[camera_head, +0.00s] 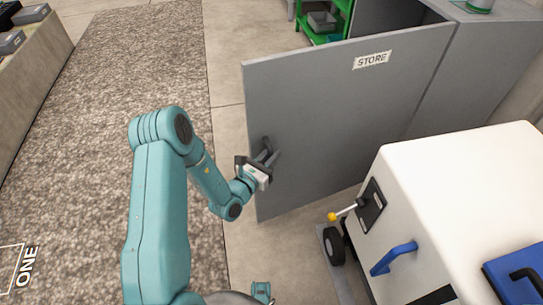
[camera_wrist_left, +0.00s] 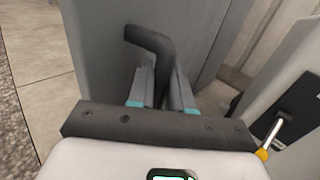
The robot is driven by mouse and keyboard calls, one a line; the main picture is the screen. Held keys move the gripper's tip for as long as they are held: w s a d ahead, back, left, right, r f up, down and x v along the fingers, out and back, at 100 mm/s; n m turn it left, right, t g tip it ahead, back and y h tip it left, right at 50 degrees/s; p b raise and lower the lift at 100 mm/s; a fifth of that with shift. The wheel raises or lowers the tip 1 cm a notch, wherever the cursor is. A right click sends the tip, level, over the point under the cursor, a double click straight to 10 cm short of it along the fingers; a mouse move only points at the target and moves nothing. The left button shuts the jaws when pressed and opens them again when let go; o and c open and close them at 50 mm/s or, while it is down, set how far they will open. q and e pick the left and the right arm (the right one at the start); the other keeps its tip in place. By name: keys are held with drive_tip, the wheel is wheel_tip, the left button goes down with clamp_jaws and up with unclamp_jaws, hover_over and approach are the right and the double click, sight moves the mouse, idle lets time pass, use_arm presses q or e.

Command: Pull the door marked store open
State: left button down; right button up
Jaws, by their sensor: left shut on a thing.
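The grey door (camera_head: 335,115) bears a white label reading STORE (camera_head: 371,60) near its top right. The door stands swung out from the grey cabinet (camera_head: 475,70), with a gap behind it. My left gripper (camera_head: 265,160) is at the door's left edge, shut on its dark handle. In the left wrist view the bent handle (camera_wrist_left: 150,42) rises from between the two fingers (camera_wrist_left: 163,88). The gripper partly hides the handle in the head view.
A white machine (camera_head: 460,180) with a blue handle (camera_head: 393,258) and a yellow-tipped lever (camera_head: 345,211) stands close at the right. A green shelf (camera_head: 322,35) shows behind the door. Open floor and a speckled mat (camera_head: 110,90) lie to the left.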

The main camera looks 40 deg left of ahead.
use_arm(q)
drive_tip(key=shift+a+r, duration=0.1)
drive_tip(key=shift+a, duration=0.1)
drive_tip(key=c, duration=1.2)
unclamp_jaws()
drive_tip(key=shift+s, duration=0.1)
drive_tip(key=shift+d, duration=0.1)
drive_tip(key=s+p, duration=0.2)
drive_tip(key=s, duration=1.4)
drive_tip(key=shift+s, duration=0.1)
